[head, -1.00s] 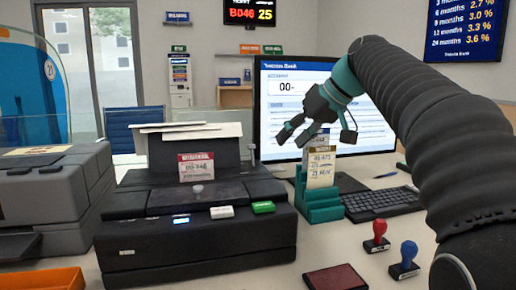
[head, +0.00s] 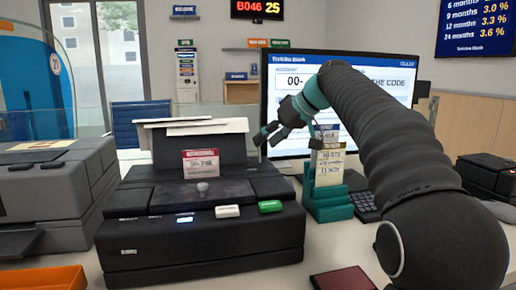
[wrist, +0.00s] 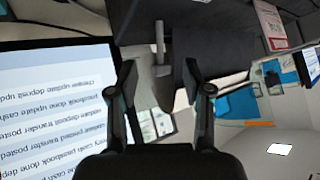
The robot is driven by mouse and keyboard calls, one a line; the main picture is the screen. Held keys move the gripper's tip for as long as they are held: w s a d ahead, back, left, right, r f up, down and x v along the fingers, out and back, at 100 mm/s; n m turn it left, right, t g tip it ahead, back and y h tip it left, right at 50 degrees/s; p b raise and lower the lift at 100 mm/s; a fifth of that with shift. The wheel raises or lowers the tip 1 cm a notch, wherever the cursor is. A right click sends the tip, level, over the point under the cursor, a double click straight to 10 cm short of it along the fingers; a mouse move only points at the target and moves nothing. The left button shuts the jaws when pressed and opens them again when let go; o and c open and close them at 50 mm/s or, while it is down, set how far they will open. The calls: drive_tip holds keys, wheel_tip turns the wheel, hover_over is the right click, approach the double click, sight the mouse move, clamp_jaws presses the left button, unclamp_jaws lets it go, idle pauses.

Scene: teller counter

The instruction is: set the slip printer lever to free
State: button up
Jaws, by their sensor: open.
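The black slip printer (head: 250,235) stands on the counter in the head view. The red-headed slip (wrist: 270,22) shows at upper right there; I cannot make out the knob.
The monitor (head: 375,70) is behind my arm. A teal slip holder (head: 328,210) stands right of the printer. A grey machine (head: 60,190) stands close on the left. An orange tray (head: 45,280) and a dark red pad (head: 343,280) lie in front.

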sight(259, 152)
drive_tip(key=shift+x, duration=2.1)
